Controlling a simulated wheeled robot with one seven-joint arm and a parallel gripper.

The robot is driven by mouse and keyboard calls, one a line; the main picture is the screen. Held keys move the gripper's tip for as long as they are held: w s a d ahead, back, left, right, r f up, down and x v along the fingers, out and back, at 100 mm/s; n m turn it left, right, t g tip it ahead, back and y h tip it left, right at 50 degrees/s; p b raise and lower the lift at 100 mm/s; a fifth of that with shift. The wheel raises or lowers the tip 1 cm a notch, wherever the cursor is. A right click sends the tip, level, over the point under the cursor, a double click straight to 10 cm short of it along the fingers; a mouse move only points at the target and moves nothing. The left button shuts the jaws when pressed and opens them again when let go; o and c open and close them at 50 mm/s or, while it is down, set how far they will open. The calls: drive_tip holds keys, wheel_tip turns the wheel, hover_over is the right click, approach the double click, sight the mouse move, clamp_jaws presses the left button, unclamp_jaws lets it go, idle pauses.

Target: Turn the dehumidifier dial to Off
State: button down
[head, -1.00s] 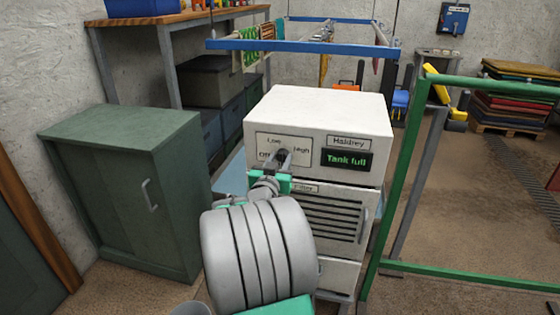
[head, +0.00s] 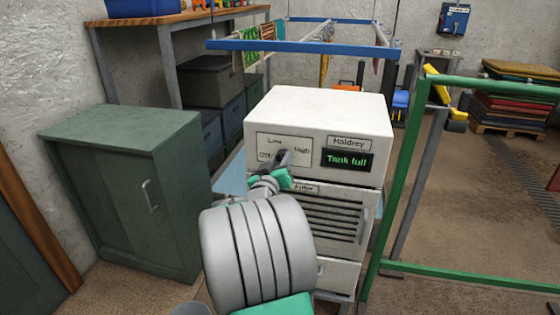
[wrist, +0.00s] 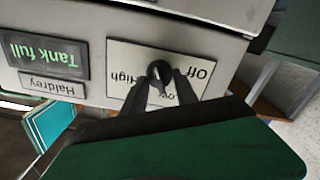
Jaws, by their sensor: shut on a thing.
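The white dehumidifier (head: 318,104) stands in front of me. Its control panel (head: 262,140) reads Low, High and Off. My gripper (head: 282,160) reaches the panel from below and covers much of the black dial in the head view. In the wrist view, which is upside down, the dark fingers of my gripper (wrist: 160,86) are shut on the black dial (wrist: 160,72), one on each side. Low is partly hidden by a finger. I cannot tell exactly where the dial points.
A display (head: 347,160) beside the panel reads Tank full. A green cabinet (head: 125,190) stands left, and a green metal frame (head: 402,180) stands close on the right. A blue-barred rack (head: 300,45) hangs behind. Open floor lies beyond the frame.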

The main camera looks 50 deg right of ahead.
drive_tip(key=n+p, duration=0.1)
drive_tip(key=n, duration=0.3)
drive_tip(key=shift+f+n+p, duration=0.15)
drive_tip(key=shift+n+p, duration=0.35)
drive_tip(key=shift+n, duration=1)
drive_tip(key=c, duration=1)
unclamp_jaws()
drive_tip(key=shift+a, duration=0.15)
drive_tip(key=v, duration=0.7)
drive_tip(key=shift+a+b, duration=0.3)
drive_tip(key=shift+b, duration=0.05)
